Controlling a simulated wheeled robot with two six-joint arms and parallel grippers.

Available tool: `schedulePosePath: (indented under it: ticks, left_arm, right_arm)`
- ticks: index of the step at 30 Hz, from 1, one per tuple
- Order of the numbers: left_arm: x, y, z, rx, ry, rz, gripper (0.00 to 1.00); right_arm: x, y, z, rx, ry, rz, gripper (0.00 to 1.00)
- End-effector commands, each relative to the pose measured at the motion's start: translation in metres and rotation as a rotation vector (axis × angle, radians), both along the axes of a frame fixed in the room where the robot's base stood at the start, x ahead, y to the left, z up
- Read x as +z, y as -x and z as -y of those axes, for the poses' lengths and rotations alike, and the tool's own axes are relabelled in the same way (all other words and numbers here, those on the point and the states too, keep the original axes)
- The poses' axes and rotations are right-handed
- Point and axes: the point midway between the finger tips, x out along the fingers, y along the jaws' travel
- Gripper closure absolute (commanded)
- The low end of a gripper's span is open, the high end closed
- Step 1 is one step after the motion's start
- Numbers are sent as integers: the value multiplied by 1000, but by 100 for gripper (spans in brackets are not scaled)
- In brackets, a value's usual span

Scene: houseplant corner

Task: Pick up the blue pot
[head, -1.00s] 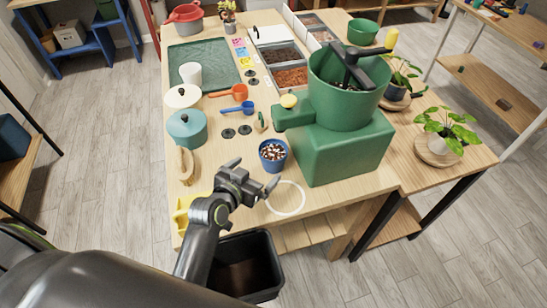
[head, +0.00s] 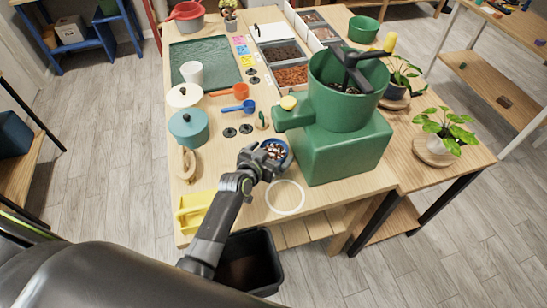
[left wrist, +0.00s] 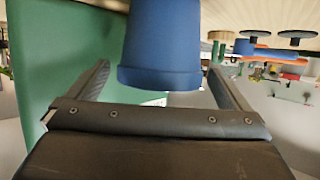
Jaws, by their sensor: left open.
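The blue pot (head: 286,160) stands on the wooden table, left of the green machine, with brown and white bits inside. It also shows in the left wrist view (left wrist: 163,45), which looks upside down, at the top middle. My left gripper (head: 266,153) is at the near left side of the pot and partly hides it in the head view. In the left wrist view my left gripper (left wrist: 158,67) is open, one finger on each side of the pot. A gap shows beside each finger, so it is not closed on the pot. My right gripper is not in view.
The green machine (head: 340,145) stands close to the pot's right. A white ring (head: 286,198) lies in front. A blue scoop (head: 240,107), a teal lidded pot (head: 188,128) and a yellow item (head: 193,212) are to the left. A black bin (head: 246,262) stands below the table edge.

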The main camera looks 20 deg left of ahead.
Motion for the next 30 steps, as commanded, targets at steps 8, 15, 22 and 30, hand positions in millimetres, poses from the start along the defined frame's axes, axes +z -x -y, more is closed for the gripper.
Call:
schedulePosePath:
  ticks: [8, 15, 22, 30]
  left_arm:
    - [-8, -19, 4, 0, -1, 0, 0]
    - [-8, -20, 4, 0, -1, 1, 0]
    - [-8, -20, 4, 0, -1, 0, 26]
    - [-8, -20, 4, 0, -1, 1, 47]
  right_arm:
    - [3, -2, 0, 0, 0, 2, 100]
    - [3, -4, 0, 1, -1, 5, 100]
    - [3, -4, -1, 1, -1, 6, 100]
    - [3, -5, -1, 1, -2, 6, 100]
